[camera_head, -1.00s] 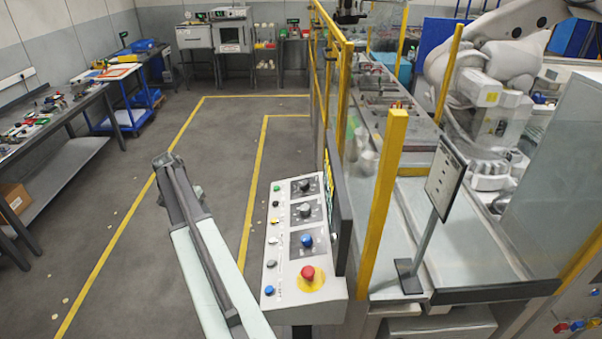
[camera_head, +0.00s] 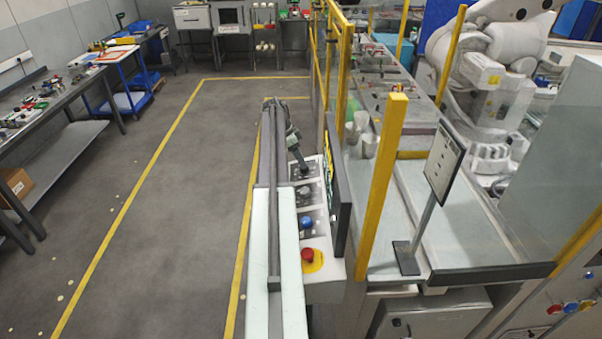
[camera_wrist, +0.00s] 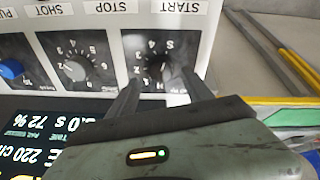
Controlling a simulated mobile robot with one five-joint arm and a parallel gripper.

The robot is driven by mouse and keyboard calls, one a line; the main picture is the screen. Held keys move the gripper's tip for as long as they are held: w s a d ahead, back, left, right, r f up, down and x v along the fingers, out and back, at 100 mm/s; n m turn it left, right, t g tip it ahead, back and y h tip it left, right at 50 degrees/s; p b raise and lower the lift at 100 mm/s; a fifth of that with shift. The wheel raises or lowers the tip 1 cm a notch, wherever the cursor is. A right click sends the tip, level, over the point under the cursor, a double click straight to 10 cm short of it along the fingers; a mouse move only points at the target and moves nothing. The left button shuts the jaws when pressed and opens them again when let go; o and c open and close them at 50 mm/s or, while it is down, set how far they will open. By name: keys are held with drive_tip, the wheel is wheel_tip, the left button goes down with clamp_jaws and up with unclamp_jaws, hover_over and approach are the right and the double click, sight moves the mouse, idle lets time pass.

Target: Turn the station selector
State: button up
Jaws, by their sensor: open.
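The control panel (camera_head: 322,245) is a sloped light grey box with two dark dials, a blue knob and a red mushroom button. In the wrist view the end dial (camera_wrist: 154,68), marked with numbers and letters, lies between my two fingertips. I cannot tell whether they touch its knob. I cannot read which dial is the station selector. The other dial (camera_wrist: 76,68), with a grey pointer knob, sits beside it. My gripper (camera_head: 300,163) is open over the far end of the panel in the head view and partly hides the far dial.
The blue knob (camera_wrist: 11,68) and the red mushroom button (camera_head: 307,255) are on the same panel. A lit display (camera_wrist: 60,135) adjoins it. A yellow post (camera_head: 382,190) and a glass-fenced cell stand to the right. The floor (camera_head: 170,220) to the left is clear.

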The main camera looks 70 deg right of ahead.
drive_tip(key=b+x, duration=0.1)
drive_tip(key=x, duration=0.2)
drive_tip(key=shift+r, duration=0.1)
